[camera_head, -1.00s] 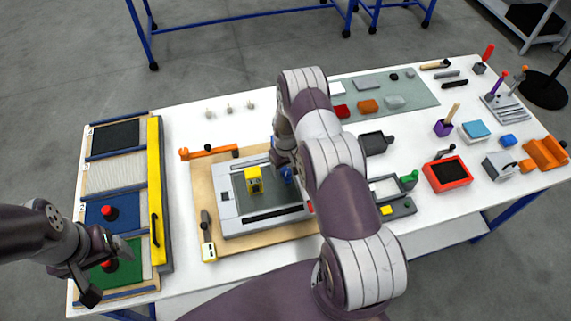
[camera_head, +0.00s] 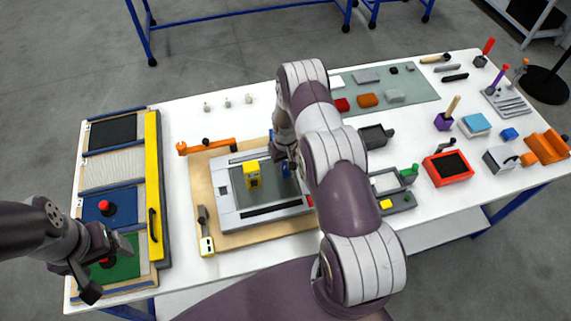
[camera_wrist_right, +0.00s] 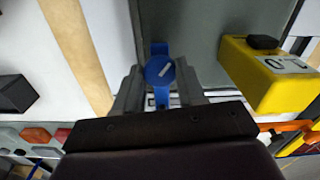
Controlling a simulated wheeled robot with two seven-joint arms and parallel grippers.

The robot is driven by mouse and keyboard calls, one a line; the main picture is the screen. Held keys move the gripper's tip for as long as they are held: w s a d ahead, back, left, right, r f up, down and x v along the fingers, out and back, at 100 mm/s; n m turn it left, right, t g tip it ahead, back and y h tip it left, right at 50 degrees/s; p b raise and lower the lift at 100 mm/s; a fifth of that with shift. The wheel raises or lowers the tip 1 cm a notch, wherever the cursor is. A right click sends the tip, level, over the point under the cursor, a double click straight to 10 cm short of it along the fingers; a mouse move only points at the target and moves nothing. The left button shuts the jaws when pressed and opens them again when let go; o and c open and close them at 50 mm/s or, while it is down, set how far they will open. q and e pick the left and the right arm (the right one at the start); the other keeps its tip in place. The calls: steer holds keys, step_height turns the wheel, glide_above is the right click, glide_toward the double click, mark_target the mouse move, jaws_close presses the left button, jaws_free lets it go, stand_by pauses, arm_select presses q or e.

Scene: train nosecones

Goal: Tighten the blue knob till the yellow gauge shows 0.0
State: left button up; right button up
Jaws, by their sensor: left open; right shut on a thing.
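The blue knob (camera_wrist_right: 160,70) has a round cap with a white mark and sits between the fingers of my right gripper (camera_wrist_right: 160,92), which is shut on it. In the head view, only a little of the knob (camera_head: 286,169) shows beside my right gripper (camera_head: 281,158), partly covered by my arm. The yellow gauge (camera_head: 252,175) stands left of the knob on the grey plate. My left gripper (camera_head: 106,270) is open and empty.
The grey fixture (camera_head: 227,218) lies on a wooden board (camera_head: 199,185). A panel with a yellow handle bar (camera_head: 153,180) is at the left, near my left gripper. An orange clamp handle (camera_head: 208,147) is behind. Trays and small tools fill the right side.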

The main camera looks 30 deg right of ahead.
steer(key=m+b, duration=0.1)
steer(key=b, duration=0.1)
steer(key=m+b, duration=0.1)
steer(key=m, duration=0.1)
steer(key=shift+f+b, duration=0.25)
steer(key=shift+b, duration=0.1)
steer(key=m+b, duration=0.2)
steer(key=m, duration=0.1)
steer(key=m+b, duration=0.3)
steer(key=shift+r+m, duration=0.1)
steer(key=shift+m, duration=0.2)
steer(key=m+b, duration=0.2)
steer(key=m, duration=0.1)
steer(key=shift+m, duration=0.4)
steer(key=m+b, duration=0.2)
steer(key=m, duration=0.2)
steer(key=shift+w+r, duration=0.1)
steer(key=shift+r, duration=0.05)
steer(key=m+b, duration=0.1)
steer(key=m, duration=0.3)
steer(key=m+b, duration=0.1)
steer(key=m, duration=0.3)
steer(key=shift+m, duration=0.3)
steer(key=m+b, duration=0.1)
steer(key=m, duration=0.3)
steer(key=shift+r, duration=0.15)
steer(key=shift+m, duration=0.3)
